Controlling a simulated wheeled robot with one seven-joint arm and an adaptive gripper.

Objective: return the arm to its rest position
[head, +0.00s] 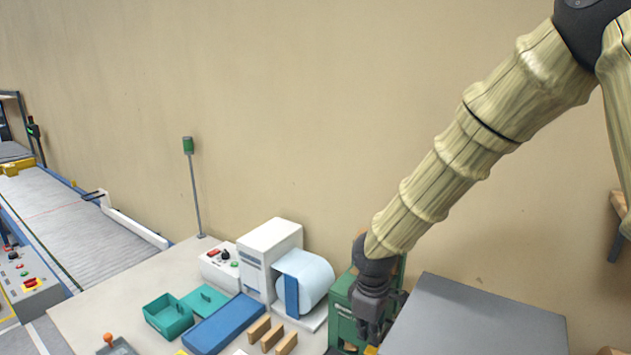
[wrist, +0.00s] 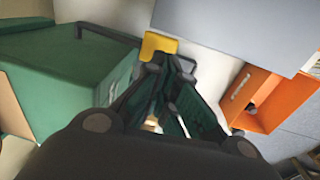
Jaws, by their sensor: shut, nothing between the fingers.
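My gripper (head: 368,332) hangs at the lower end of my arm in the head view, pointing down beside a green cabinet-like box (head: 342,318). In the wrist view my gripper (wrist: 168,92) has its fingers together with nothing held between them. A yellow piece (wrist: 158,45) shows just beyond the fingertips; I cannot tell whether they touch it. The green box (wrist: 85,75) fills the left of the wrist view.
A grey-topped block (head: 470,318) stands right of my gripper. An orange bin (wrist: 262,98) is right in the wrist view. Left on the table are a white roll machine (head: 270,245), teal trays (head: 168,316), a blue tray (head: 222,325) and wooden blocks (head: 271,338). A wall stands behind.

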